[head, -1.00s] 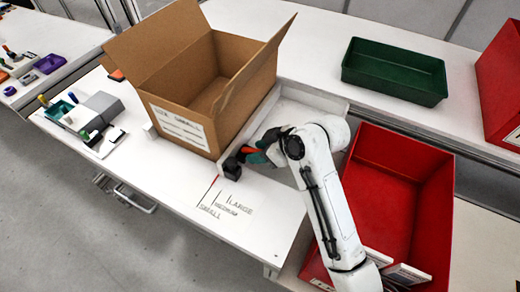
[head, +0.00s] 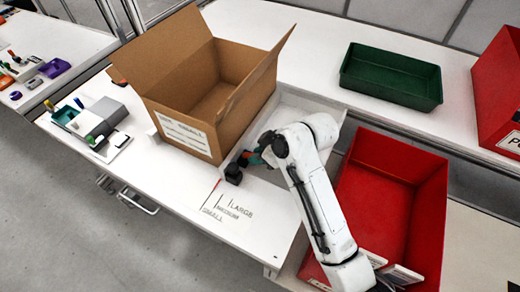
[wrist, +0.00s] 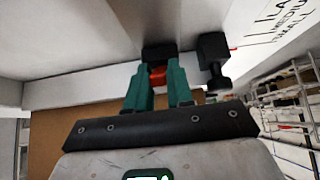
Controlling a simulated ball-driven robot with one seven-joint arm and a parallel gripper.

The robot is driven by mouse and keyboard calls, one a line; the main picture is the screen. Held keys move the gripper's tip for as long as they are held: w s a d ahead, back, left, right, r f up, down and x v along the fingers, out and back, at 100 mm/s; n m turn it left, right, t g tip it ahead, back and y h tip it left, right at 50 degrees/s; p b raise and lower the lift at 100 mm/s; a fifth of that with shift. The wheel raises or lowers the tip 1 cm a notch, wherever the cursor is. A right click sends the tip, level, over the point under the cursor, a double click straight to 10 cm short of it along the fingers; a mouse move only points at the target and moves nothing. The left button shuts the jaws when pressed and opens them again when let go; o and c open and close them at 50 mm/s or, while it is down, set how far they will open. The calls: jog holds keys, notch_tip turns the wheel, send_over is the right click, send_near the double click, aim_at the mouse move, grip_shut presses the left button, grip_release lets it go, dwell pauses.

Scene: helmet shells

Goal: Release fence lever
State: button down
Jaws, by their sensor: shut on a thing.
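The fence (head: 262,125) is a low white rail beside the open cardboard box, with a black block (head: 233,173) at its near end. In the wrist view a black knob-like part (wrist: 213,55) stands right of my gripper. My gripper (wrist: 158,92) has green fingers, shut on a small orange-red piece (wrist: 158,77) that looks like the fence lever, under a black part (wrist: 158,54). In the head view my gripper (head: 252,158) is at the fence's near end, just beyond the black block. My wrist hides most of the lever there.
The cardboard box (head: 183,130) stands open on the white bench, left of my gripper. SMALL, MEDIUM and LARGE marks (head: 228,212) lie in front. A red bin (head: 385,205) is at right, partly behind my arm. A green tray (head: 390,75) sits on the back bench.

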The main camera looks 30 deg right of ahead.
jog(key=p, duration=0.1)
jog(key=r+g+h+p, duration=0.1)
jog(key=p, duration=0.1)
jog(key=g+p, duration=0.1)
jog(key=shift+w+a+r, duration=0.25)
jog(key=shift+w+r, duration=0.05)
jog(key=shift+w, duration=0.05)
jog(key=shift+w+a+g+h+p, duration=0.2)
jog(key=shift+g+h+p, duration=0.6)
jog(key=shift+p, duration=0.65)
jog(key=shift+w, duration=0.1)
jog(key=c, duration=1.1)
grip_release()
jog(key=v, duration=1)
jog(key=shift+d+r, duration=0.1)
jog(key=shift+r, duration=0.25)
